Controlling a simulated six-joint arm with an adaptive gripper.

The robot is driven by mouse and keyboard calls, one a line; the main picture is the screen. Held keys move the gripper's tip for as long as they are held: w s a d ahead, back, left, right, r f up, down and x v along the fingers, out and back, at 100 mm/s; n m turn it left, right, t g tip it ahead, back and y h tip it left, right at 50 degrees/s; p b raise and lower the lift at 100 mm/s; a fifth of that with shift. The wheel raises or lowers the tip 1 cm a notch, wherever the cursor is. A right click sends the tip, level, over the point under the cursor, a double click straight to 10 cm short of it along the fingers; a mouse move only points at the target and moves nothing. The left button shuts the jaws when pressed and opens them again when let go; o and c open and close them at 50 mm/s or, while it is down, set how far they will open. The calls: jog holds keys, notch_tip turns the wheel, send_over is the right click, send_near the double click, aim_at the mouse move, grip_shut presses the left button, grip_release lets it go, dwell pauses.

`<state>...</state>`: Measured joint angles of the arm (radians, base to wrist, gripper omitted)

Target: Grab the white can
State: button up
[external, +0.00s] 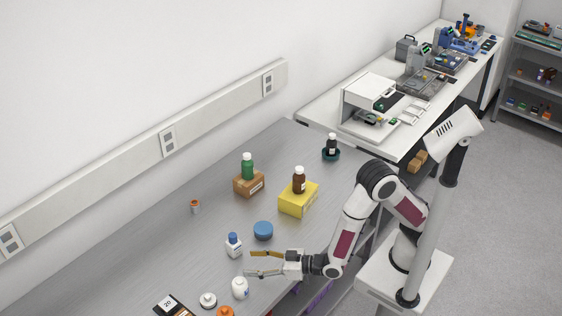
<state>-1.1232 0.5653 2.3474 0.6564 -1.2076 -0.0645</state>
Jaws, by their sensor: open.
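A white rounded container (240,289), which may be the white can, stands near the front edge of the grey bench. It is too small to tell whether it is a can or a bottle. My gripper (250,263) is open and empty, its fingers pointing left over the bench. In the picture it is just above the white container and apart from it. A white bottle with a blue cap (233,246) stands just beyond the fingertips, to the upper left. A small white and orange can-like container (195,207) stands farther back on the left.
A blue round object (263,231) lies above my gripper in the picture. A white disc (208,300), an orange item (226,311) and a black device (170,305) are at the lower left. A yellow box (298,199) and cardboard box (248,184) carry bottles. The left bench is clear.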

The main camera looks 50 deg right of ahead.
aim_at(243, 282)
jog(key=shift+n+t+y, duration=0.6)
jog(key=shift+n+y, duration=0.2)
jog(key=shift+y, duration=0.1)
jog(key=s+a+f, duration=0.1)
jog(key=s, duration=0.1)
jog(key=s+a+f, duration=0.1)
jog(key=s, duration=0.1)
jog(key=s+a+f, duration=0.1)
jog(key=s, duration=0.1)
jog(key=shift+s+a, duration=0.2)
jog(key=shift+a, duration=0.05)
jog(key=shift+x, duration=1.3)
jog(key=shift+w, duration=0.15)
jog(key=shift+x, duration=2.45)
jog(key=shift+f, duration=0.1)
jog(key=c, duration=1.3)
